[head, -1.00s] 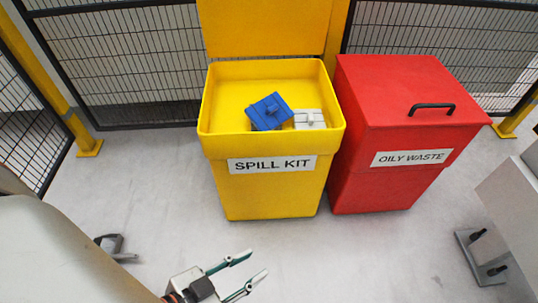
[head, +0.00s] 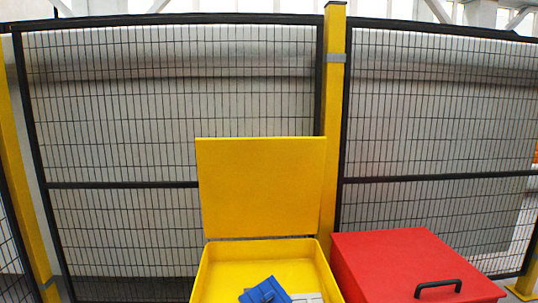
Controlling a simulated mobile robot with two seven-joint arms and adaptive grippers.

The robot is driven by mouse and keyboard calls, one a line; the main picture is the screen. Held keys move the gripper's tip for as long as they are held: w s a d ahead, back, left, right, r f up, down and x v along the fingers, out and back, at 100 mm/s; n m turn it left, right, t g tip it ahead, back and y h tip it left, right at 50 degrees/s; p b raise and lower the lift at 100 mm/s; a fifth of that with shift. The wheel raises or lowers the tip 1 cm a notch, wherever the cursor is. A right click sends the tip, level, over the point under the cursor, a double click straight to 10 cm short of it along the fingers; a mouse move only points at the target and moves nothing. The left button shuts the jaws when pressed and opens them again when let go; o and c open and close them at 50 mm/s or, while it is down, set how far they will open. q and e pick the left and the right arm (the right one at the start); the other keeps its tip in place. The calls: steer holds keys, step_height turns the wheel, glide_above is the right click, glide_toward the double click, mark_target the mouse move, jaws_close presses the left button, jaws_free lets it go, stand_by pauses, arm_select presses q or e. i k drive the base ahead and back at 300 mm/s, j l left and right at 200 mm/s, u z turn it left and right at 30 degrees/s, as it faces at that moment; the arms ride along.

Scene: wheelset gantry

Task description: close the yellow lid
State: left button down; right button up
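The yellow lid (head: 262,187) stands open and upright at the back of the yellow spill kit bin (head: 211,272), in the lower middle of the head view. It joins the bin along its rear rim. Inside the bin lie a blue item (head: 266,291) and a whitish item (head: 308,298), both cut off by the bottom edge. The bin's front and label are out of view. Neither of my grippers shows in the head view now.
A red bin (head: 402,266) with a shut lid and a black handle (head: 438,286) stands close on the right of the yellow bin. A black mesh fence (head: 185,184) with a yellow post (head: 334,105) stands behind them. The floor in front is out of view.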

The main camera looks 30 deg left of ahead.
mark_target(250, 187)
steer(key=i+l+u, duration=0.4)
steer(key=i+l, duration=0.15)
steer(key=i, duration=0.2)
